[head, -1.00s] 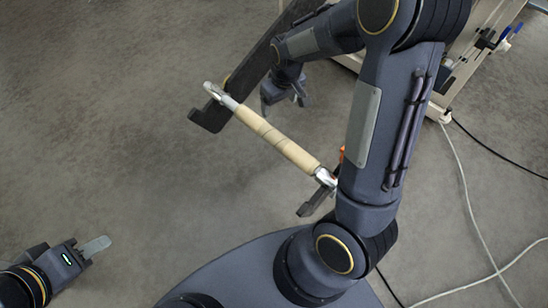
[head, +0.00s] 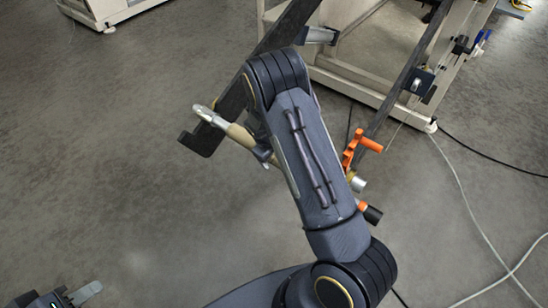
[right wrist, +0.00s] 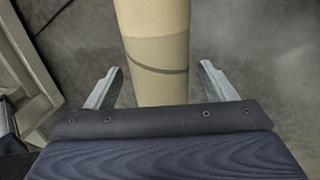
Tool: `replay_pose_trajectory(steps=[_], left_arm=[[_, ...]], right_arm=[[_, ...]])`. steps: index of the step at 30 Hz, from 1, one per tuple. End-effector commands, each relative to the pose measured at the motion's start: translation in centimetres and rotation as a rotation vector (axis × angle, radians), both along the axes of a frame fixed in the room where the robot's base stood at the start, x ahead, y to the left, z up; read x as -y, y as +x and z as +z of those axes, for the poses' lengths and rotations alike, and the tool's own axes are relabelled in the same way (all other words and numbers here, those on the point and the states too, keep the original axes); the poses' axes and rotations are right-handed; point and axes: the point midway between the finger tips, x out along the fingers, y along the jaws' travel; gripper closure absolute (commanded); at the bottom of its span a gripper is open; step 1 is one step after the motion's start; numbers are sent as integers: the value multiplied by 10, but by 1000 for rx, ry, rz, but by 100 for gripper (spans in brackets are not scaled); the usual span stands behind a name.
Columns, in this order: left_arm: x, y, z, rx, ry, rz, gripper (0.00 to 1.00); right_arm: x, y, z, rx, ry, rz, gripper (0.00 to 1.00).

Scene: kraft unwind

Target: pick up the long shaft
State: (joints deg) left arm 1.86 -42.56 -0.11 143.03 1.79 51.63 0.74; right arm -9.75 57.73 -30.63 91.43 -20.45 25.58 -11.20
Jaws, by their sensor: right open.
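The long shaft (head: 240,134) is a cream roller with metal ends. In the head view its left metal end rests at a dark arm of the stand (head: 203,141), and my right arm hides most of the rest. In the right wrist view the shaft (right wrist: 155,28) runs down between the fingers of my right gripper (right wrist: 160,78). These fingers are open, one on each side, with gaps to the shaft. My left gripper (head: 82,294) is at the bottom left of the head view, far from the shaft; its opening is unclear.
The stand's light frame (head: 375,85) is at the top right. An orange handle (head: 366,143) and metal parts show just right of my right arm. Pale cables lie on the floor at the right. The floor at the left is clear.

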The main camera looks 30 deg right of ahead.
Motion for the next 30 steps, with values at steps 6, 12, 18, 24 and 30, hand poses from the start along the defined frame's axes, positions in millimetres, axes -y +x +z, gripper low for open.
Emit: replay_pose_trajectory(steps=[6,12,18,24,30], left_arm=[[0,0,-4,0,0,0,64],[0,0,-4,0,0,0,64],[0,0,-4,0,0,0,64],[0,0,-4,0,0,0,64],[0,0,-4,0,0,0,64]], right_arm=[[4,3,-17,2,1,1,23],[4,3,-16,2,1,1,32],[4,2,-16,2,1,1,58],[4,2,-16,2,1,1,84],[4,4,-14,6,0,1,89]])
